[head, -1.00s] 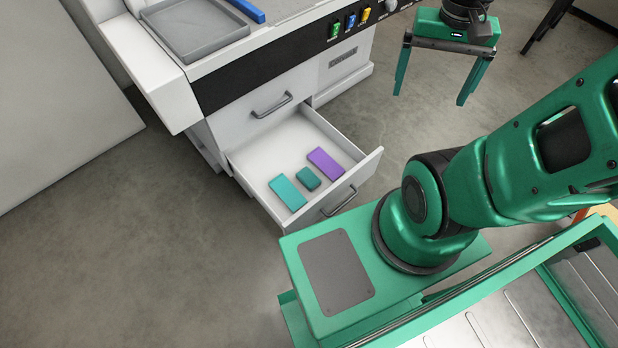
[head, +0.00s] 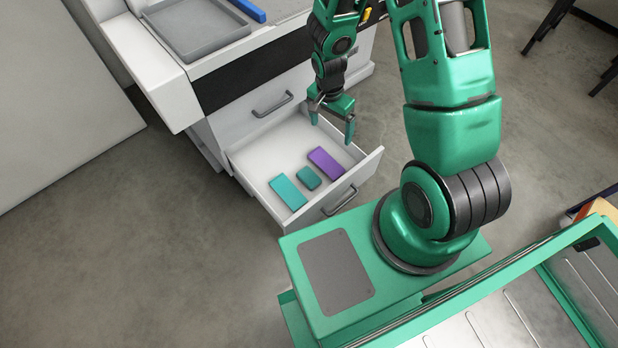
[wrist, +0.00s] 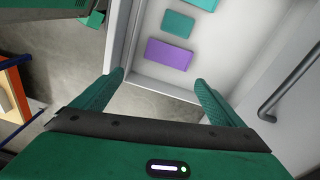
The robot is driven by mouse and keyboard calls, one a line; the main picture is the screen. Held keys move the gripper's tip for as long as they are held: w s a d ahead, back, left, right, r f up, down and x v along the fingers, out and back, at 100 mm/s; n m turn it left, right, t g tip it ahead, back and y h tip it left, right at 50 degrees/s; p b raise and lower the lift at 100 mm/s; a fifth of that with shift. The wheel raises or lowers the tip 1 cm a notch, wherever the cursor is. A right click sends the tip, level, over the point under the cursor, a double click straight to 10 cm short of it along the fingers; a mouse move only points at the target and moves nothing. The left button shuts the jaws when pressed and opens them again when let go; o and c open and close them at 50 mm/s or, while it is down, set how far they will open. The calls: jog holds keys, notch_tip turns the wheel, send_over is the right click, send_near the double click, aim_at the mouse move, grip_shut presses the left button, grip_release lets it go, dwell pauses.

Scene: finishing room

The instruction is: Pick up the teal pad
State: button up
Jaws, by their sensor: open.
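Two teal things lie in the open white drawer (head: 252,152). One is a longer flat teal pad (head: 288,192) at the left. The other is a smaller, darker teal block (head: 308,178) with rounded corners in the middle. In the wrist view the smaller block (wrist: 178,24) shows whole and the longer pad (wrist: 205,3) is cut by the top edge. My gripper (head: 333,130) is open and empty above the drawer's right side, apart from both. Its fingers also show in the wrist view (wrist: 160,88).
A purple pad (head: 326,163) lies in the drawer right of the teal block, nearest my gripper. The drawer front has a handle (head: 339,201). A closed drawer with a handle (head: 272,105) is above. A grey tray (head: 195,30) and a blue bar (head: 247,10) lie on top.

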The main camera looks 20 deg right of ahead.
jog(key=m+y, duration=0.1)
jog(key=m, duration=0.1)
send_over(309, 176)
notch_tip(309, 176, down, 12)
jog(key=f, duration=0.4)
jog(key=shift+s+d+f, duration=0.1)
jog(key=shift+s, duration=0.2)
jog(key=shift+w+f, duration=0.15)
jog(key=shift+f, duration=1.5)
jog(key=shift+w+f, duration=0.15)
jog(key=shift+f, duration=1.45)
jog(key=shift+c, duration=0.7)
jog(key=c, duration=1.1)
jog(key=shift+r, duration=0.1)
notch_tip(309, 176, up, 10)
